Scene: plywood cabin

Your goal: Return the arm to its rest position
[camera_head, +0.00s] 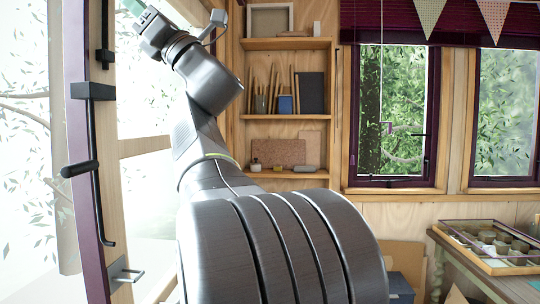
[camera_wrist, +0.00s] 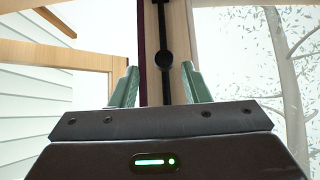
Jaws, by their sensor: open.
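My arm rises from the bottom middle of the head view, and its end with my gripper (camera_head: 140,8) reaches the top left edge, close to the door frame. The picture edge cuts off part of the gripper there. In the wrist view my gripper (camera_wrist: 160,85) shows two green fingers spread apart with nothing between them. Behind the gap between the fingers is an upright frame with a dark vertical bar (camera_wrist: 163,58) and a round knob. I cannot tell how far the fingers are from it.
At left stands a purple-edged door (camera_head: 88,200) with a black handle (camera_head: 80,168). Wooden shelves (camera_head: 285,117) hold brushes and boxes behind the arm. Two windows are at right. A glass-topped case (camera_head: 490,268) with several round items sits on a table (camera_head: 448,243) at lower right.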

